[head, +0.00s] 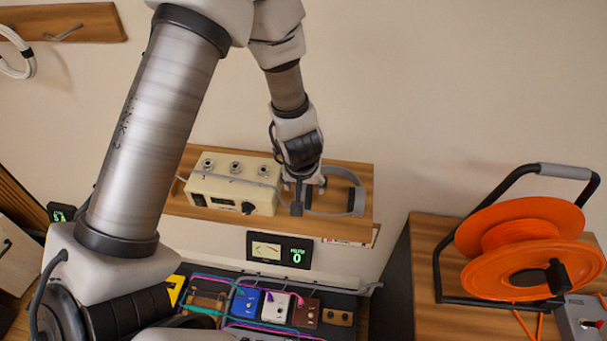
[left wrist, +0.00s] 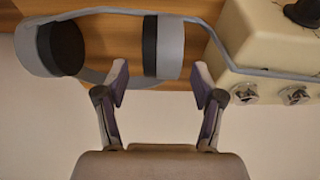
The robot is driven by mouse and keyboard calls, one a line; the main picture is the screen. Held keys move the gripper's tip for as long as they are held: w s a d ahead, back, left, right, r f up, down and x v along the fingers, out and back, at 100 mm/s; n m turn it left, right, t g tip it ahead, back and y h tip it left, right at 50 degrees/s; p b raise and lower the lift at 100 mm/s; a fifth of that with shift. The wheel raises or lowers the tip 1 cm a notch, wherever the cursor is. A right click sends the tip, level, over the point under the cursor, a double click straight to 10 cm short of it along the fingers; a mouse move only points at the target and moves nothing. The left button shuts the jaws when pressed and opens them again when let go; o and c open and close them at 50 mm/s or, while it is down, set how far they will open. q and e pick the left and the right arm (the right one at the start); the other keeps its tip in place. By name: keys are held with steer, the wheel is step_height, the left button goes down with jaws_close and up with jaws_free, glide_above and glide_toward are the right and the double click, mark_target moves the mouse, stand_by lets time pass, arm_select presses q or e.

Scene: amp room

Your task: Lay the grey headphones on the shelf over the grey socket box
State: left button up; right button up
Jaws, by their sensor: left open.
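The grey headphones (head: 357,201) lie on a wooden shelf (head: 328,235), to the right of a cream box with knobs. In the left wrist view the headphones show two dark-padded ear cups, one at the left and one (left wrist: 165,47) in line with the gap between my fingers. My left gripper (head: 304,189) is over the left part of the headphones. In the left wrist view its fingers (left wrist: 160,84) are apart, with no clear grip on the cup. My right gripper is not in view.
The cream box (head: 232,186) stands close beside the headphones, with a thin grey strip across it. A meter display (head: 280,249) and several coloured pedals (head: 275,307) are below. At right, an orange cable reel (head: 530,245) and a grey box (head: 580,318) stand on a wooden cabinet.

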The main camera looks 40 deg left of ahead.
arm_select(q)
steer(key=v, duration=0.9)
steer(key=shift+r, duration=0.3)
steer(key=shift+s, duration=0.2)
